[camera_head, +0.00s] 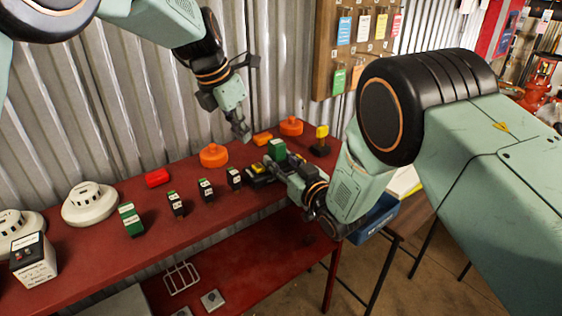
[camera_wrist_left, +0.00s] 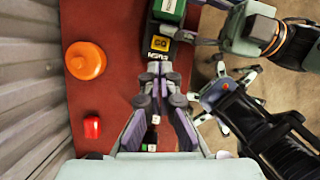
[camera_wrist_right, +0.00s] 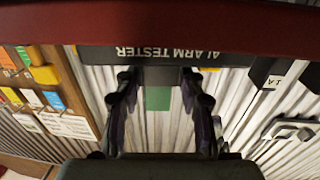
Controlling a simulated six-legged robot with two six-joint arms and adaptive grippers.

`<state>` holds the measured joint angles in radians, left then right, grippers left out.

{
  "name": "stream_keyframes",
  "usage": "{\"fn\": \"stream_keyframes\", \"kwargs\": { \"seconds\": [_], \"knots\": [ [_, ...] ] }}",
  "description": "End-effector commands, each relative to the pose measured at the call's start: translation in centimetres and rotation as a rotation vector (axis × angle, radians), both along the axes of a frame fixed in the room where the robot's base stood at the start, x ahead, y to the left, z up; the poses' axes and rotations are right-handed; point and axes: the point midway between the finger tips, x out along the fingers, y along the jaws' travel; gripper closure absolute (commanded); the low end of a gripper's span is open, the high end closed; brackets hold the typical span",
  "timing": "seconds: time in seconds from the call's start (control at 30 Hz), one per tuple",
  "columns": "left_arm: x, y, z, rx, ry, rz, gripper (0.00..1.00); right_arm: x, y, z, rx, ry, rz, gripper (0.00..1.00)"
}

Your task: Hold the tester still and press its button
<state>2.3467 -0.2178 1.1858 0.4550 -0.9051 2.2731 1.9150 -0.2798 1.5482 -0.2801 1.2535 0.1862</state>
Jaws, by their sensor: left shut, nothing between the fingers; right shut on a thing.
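The alarm tester is a dark box with a green top part (camera_head: 278,149) and a yellow-and-black button pad. In the left wrist view, the yellow button (camera_wrist_left: 160,44) sits just beyond my left fingertips. My right gripper (camera_head: 277,170) is shut on the tester from the front right. In the right wrist view, the tester's lettered dark side (camera_wrist_right: 165,53) spans between the fingers. My left gripper (camera_head: 243,136) is shut and empty, pointing down above the bench and left of the tester. I cannot tell the gap between its tips and the button.
The red bench (camera_head: 90,255) holds orange domes (camera_head: 214,155), a red block (camera_head: 157,178), white detectors (camera_head: 90,204) and several small green-topped boxes (camera_head: 132,219). A yellow-topped black item (camera_head: 321,140) stands at the far right end. The corrugated wall (camera_head: 110,110) rises close behind.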

Motion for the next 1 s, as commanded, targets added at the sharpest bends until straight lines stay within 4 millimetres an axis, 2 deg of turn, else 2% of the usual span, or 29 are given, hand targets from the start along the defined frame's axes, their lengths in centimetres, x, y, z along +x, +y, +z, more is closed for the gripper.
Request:
{"fn": "stream_keyframes", "kwargs": {
  "seconds": [0.33, 0.53, 0.8, 1.0],
  "knots": [
    [0.0, 0.0, 0.0, 0.0, 0.0, 0.0, 1.0, 0.1, 0.0, 0.2, 0.001, -0.004, 0.0, 1.0],
    [-0.5, -0.4, 0.9, -0.06, 0.002, 0.046, 1.0, 0.1, 0.0, 0.2, 0.001, -0.004, 0.0, 1.0],
    [-0.1, -2.8, 1.5, -0.36, 0.008, 0.341, 1.0, 0.1, 0.0, 0.1, 0.001, -0.004, 0.0, 1.0],
    [0.9, -2.9, 1.6, -0.527, 0.01, 0.576, 1.0, 0.1, 0.0, 0.1, 0.001, -0.004, 0.0, 1.0]
  ]
}}
